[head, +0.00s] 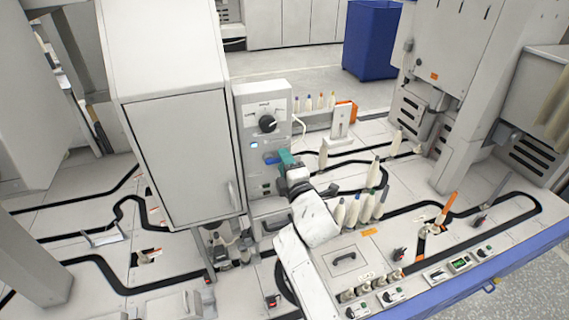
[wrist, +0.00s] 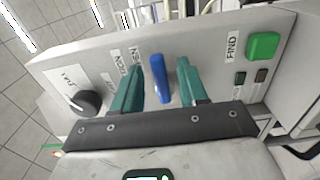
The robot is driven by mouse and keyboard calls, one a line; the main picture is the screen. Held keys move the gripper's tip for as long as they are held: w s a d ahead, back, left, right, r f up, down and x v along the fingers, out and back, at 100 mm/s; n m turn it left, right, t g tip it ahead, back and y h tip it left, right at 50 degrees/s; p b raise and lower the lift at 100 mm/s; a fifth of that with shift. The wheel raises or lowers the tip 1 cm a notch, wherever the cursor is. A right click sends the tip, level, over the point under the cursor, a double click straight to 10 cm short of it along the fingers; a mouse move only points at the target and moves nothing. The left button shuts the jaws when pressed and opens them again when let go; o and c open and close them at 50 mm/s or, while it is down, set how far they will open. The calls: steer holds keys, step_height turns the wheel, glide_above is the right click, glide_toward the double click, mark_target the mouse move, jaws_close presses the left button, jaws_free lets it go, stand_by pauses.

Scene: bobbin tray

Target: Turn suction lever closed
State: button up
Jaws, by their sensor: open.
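The suction lever is a blue handle (wrist: 158,78) on the light grey control panel (wrist: 215,50). In the wrist view it stands between the two teal fingers of my gripper (wrist: 160,68), with a visible gap on each side. My gripper is open and holds nothing. In the head view, my gripper (head: 284,158) is at the front of the upright panel (head: 262,95). Blue shows just left of the fingers there, and the lever (head: 271,160) is partly hidden. Lettering beside the lever is partly covered by a finger.
A black knob (wrist: 89,102) is left of the lever, and a green FIND button (wrist: 263,46) is to its right. A tall grey cabinet (head: 170,130) stands left of the panel. Several cream bobbins (head: 352,212) stand to the right of my arm.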

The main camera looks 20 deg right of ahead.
steer(key=shift+w, duration=0.3)
steer(key=shift+c, duration=0.3)
jaws_close()
